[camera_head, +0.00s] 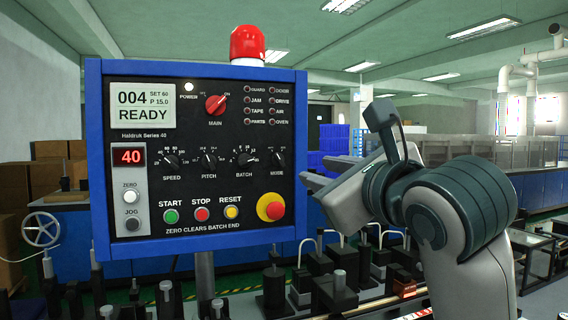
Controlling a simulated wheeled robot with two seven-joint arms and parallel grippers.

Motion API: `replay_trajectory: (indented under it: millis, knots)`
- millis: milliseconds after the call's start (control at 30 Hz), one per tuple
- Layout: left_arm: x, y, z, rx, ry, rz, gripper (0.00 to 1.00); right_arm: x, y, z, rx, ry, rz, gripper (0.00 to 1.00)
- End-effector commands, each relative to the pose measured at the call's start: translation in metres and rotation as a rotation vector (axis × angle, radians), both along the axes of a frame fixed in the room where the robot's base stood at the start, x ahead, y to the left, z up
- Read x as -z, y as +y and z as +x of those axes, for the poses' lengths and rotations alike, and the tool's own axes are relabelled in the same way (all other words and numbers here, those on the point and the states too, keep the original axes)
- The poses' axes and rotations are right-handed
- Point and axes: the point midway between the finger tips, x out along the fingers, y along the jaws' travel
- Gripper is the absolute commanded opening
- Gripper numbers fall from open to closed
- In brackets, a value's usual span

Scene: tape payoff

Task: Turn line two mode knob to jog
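A blue-framed control panel (98,160) stands upright on a post at the left. The black MODE knob (278,161) is at the right end of its row of knobs. Its position labels are too small to read. No line number is legible on the panel. A separate dark JOG button (132,223) is at the panel's lower left.
The panel also carries a red MAIN knob (215,104), a red emergency stop button (271,207) and a red beacon (247,44) on top. Dark machine parts (330,290) stand below the panel. A handwheel (41,230) is at the far left.

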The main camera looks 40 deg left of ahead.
Motion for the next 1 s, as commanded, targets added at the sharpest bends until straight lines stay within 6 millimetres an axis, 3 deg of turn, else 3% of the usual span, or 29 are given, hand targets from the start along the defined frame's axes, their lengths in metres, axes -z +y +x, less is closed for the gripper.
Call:
replay_trajectory:
  millis: [367,1000]
  knots:
    - [-0.001,0.019,0.01,-0.002,0.001,0.0,0.28,0.008,0.0,-0.001,0.0,0.003,0.0,0.31]
    - [-0.001,0.118,0.06,-0.004,0.003,0.0,0.28,0.059,-0.005,-0.013,0.001,0.012,0.0,0.31]
